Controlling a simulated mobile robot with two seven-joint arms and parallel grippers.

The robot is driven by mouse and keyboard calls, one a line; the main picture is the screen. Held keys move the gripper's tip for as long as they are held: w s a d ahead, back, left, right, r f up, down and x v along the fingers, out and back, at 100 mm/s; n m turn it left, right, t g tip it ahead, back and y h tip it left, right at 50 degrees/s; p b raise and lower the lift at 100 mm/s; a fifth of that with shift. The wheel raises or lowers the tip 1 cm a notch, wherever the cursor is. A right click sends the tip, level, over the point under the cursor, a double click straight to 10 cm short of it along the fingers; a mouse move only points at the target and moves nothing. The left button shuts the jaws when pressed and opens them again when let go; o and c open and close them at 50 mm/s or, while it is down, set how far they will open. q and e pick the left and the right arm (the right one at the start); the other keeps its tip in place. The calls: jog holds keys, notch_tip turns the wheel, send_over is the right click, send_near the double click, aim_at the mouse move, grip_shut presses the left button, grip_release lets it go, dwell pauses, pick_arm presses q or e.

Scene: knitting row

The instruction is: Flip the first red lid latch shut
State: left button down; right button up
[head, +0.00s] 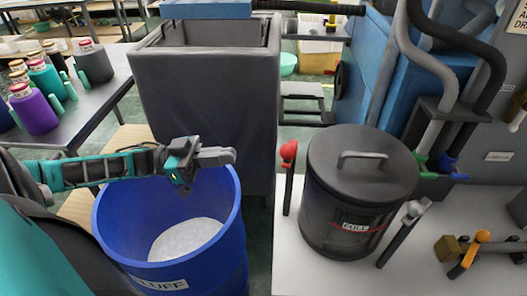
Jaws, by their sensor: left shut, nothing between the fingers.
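The red lid latch (288,154) is a red knob on a dark upright lever, standing at the left side of the dark lidded bin (330,235). The bin's round lid (350,170) lies on top, with a grey handle. My left gripper (232,156) is shut and empty, over the back rim of the blue drum, a short way left of the red knob and apart from it. A second lever with a grey knob (412,210) leans outward at the bin's front right. My right gripper is not in view.
The blue drum (241,240) with white fluff stands below my left gripper. A tall grey bin (205,90) stands behind. Hoses and a blue machine (445,75) are behind the lidded bin. An orange-handled tool (482,237) lies on the white surface (345,278) at right.

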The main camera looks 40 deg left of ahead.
pick_arm(q)
send_near(289, 147)
jog(key=w+d, duration=0.3)
jog(key=d, duration=0.1)
jog(key=shift+d+f, duration=0.1)
jog(key=shift+f, duration=0.2)
